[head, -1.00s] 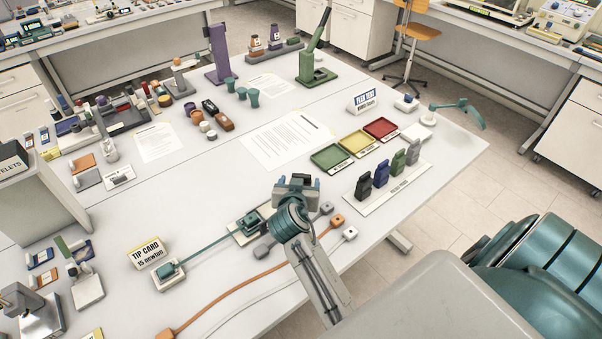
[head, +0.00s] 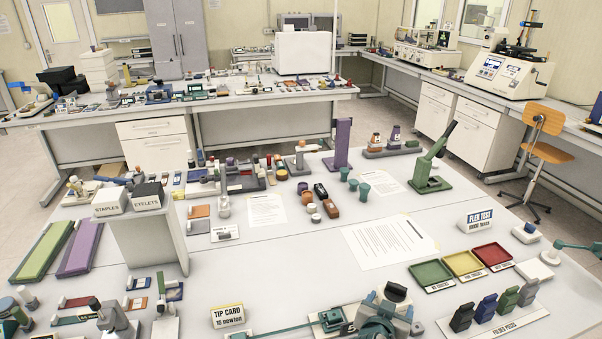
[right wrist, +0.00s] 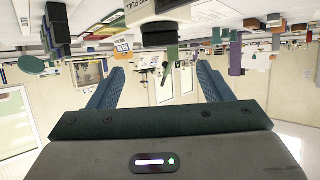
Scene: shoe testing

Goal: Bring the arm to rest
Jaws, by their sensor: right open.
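My right arm comes in at the bottom of the head view, and its teal and grey gripper (head: 388,301) stands over the near part of the white table (head: 290,285). In the right wrist view the gripper (right wrist: 158,84) shows two blue fingers wide apart, with nothing held between them. That view is upside down and looks across the room, with benches and devices beyond the fingers. In the head view most of the right arm is cut off by the lower edge. My left gripper is not in view.
A tip card sign (head: 228,315) stands left of the gripper. Dark, blue, green and grey flex pieces (head: 486,307) stand to its right, with green (head: 431,273), yellow (head: 464,262) and red (head: 492,256) trays behind them. A paper sheet (head: 390,242) lies flat beyond the gripper.

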